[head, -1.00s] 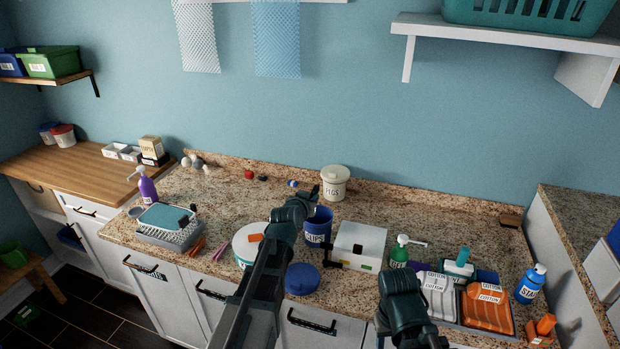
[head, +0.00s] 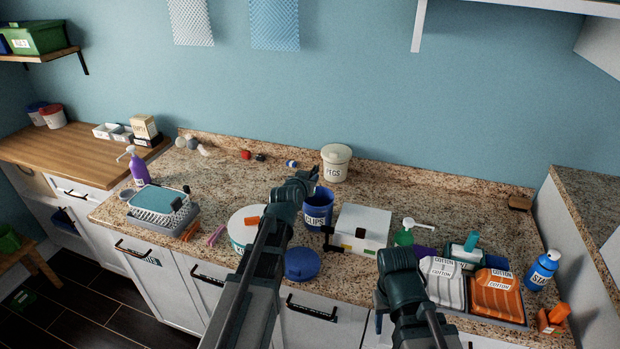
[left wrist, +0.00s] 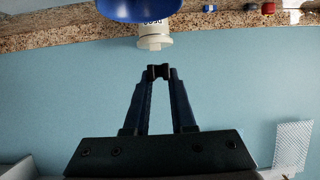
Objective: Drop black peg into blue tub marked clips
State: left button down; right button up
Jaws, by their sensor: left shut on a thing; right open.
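The blue tub marked CLIPS (head: 318,212) stands upright and open on the granite counter. Its blue rim also shows at the top of the left wrist view (left wrist: 140,10). My left gripper (head: 308,176) is beside the tub's upper left and seems to be above rim height. In the left wrist view its fingertips are shut on the small black peg (left wrist: 158,72), clear of the tub. The peg cannot be made out in the head view.
A white PEGS bucket (head: 335,164) stands behind the tub. A white box (head: 362,228) is close on the right, a blue lid (head: 302,264) in front. A round white tub (head: 246,226) is left of my left arm. Cloth piles (head: 494,292) fill the right.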

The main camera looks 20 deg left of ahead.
pick_arm(q)
notch_tip(320, 180, down, 2)
jog(key=shift+f+b, duration=0.25)
jog(key=shift+b, duration=0.55)
pick_arm(e)
notch_tip(320, 180, down, 2)
jog(key=shift+f, duration=0.2)
pick_arm(q)
jog(key=c, duration=0.7)
grip_release()
jog(key=shift+s+r, duration=0.1)
pick_arm(e)
jog(key=shift+r, duration=0.1)
